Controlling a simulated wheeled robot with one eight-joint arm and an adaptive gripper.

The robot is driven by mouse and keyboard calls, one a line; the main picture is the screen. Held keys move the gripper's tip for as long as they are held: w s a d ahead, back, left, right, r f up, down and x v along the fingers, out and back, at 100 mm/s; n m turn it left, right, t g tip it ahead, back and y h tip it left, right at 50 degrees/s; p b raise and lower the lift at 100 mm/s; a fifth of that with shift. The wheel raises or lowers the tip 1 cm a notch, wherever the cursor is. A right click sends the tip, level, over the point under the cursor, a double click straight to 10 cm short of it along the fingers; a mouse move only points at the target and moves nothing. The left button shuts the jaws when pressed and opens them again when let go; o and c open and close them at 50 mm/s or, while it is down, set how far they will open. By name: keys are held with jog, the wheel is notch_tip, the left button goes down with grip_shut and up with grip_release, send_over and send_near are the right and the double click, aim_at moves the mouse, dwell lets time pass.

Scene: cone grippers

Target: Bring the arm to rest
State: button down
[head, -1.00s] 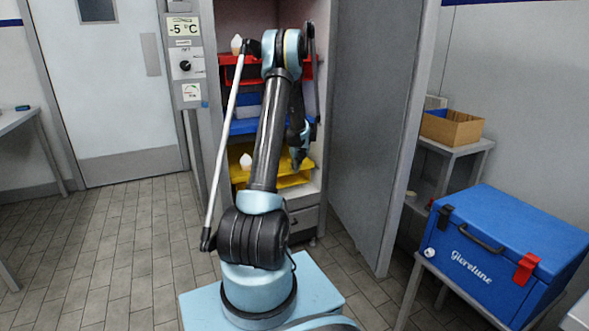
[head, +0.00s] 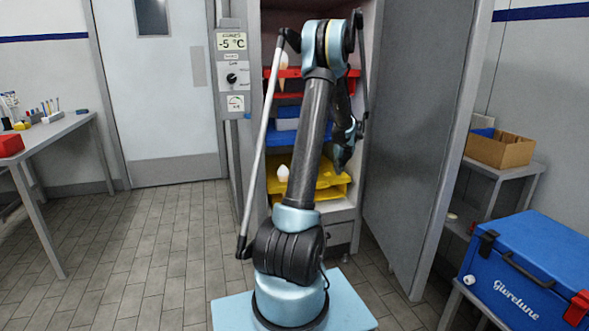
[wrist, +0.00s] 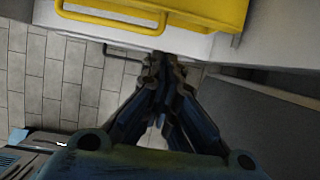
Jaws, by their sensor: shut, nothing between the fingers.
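My arm stands upright in the middle of the head view and folds over at the top. My gripper (head: 342,165) hangs point-down at the front of the open cabinet, right of the yellow tray (head: 325,186). In the wrist view my gripper (wrist: 160,62) has its fingers together, with nothing between them. Its tips show just below the yellow tray (wrist: 205,10) and the pale ledge in that picture. I cannot tell whether the tips touch the ledge.
The cabinet door (head: 415,130) stands open at right. A blue cooler box (head: 530,270) and a cardboard box (head: 500,148) are on stands further right. A table (head: 50,135) with small items is at left. Tiled floor at left is clear.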

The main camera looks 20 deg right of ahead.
jog(key=s+a+r+n, duration=0.4)
jog(key=a+r+n, duration=0.15)
jog(key=a, duration=0.55)
jog(key=s+a+r+n, duration=0.4)
jog(key=a+r+n, duration=0.15)
jog(key=a, duration=0.55)
jog(key=s+a+r+n+g, duration=0.1)
jog(key=s+a+r+n, duration=0.1)
jog(key=s+a+n, duration=0.95)
jog(key=s+a+f+n, duration=0.2)
jog(key=s+a+n, duration=0.1)
jog(key=s, duration=0.4)
jog(key=s+a+f+n, duration=0.3)
jog(key=s+a+n, duration=0.1)
jog(key=s+n, duration=0.2)
jog(key=s+a+f+n+g, duration=0.1)
jog(key=s+a+f+n, duration=0.2)
jog(key=s+n, duration=0.2)
jog(key=s, duration=0.2)
jog(key=shift+s+a+f, duration=0.25)
jog(key=shift+s+a, duration=0.15)
jog(key=shift+d, duration=0.15)
